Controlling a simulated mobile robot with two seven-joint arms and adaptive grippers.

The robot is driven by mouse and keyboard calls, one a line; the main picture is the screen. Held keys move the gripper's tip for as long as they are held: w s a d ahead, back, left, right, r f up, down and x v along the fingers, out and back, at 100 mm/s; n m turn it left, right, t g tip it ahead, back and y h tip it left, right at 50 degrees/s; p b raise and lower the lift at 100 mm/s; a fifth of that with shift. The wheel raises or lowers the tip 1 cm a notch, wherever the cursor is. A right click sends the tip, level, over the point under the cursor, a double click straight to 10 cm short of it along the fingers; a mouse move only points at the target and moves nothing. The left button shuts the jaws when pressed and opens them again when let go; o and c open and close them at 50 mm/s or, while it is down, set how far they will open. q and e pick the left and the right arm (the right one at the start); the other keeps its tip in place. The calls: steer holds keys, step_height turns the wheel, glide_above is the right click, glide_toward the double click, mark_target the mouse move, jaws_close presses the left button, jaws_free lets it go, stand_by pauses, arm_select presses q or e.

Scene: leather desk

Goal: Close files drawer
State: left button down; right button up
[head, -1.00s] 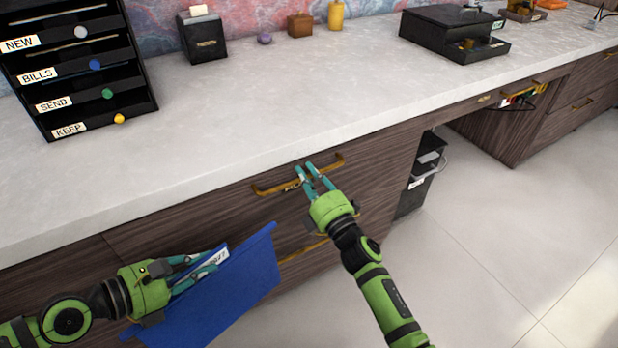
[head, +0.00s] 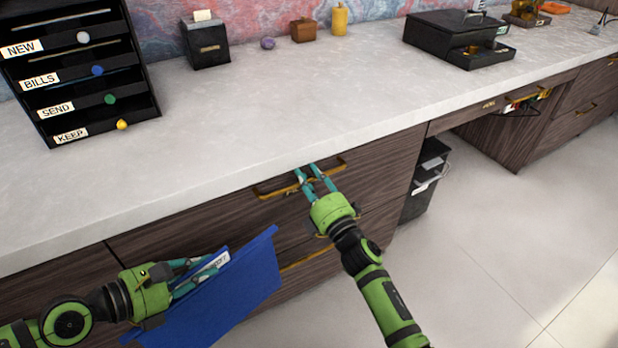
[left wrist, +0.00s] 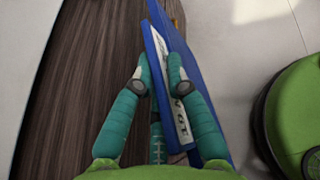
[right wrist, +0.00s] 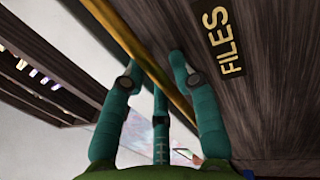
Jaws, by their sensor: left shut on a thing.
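The files drawer front (head: 378,164) is dark wood just under the countertop, with a gold bar handle (head: 272,190). Its gold FILES label shows in the right wrist view (right wrist: 222,40). No drawer interior shows in the head view. My right gripper (head: 306,170) is at the handle, its fingers apart on either side of the bar, which also shows in the right wrist view (right wrist: 138,50). My left gripper (head: 217,264) is shut on a blue folder (head: 245,288) with a white label strip, held tilted in front of the cabinet at the lower left. The label is only partly readable.
The pale countertop (head: 230,130) overhangs close above my right fingertips. A black sorter (head: 85,80) and a black box (head: 455,40) stand on it. A dark bin (head: 428,180) stands by the cabinet's right end. Floor to the right is clear.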

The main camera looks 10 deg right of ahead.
steer(key=shift+s, duration=0.2)
steer(key=v, duration=1.1)
steer(key=shift+s+d, duration=0.2)
steer(key=shift+s, duration=0.1)
arm_select(q)
steer(key=shift+d+r, duration=0.1)
arm_select(e)
steer(key=shift+f, duration=0.2)
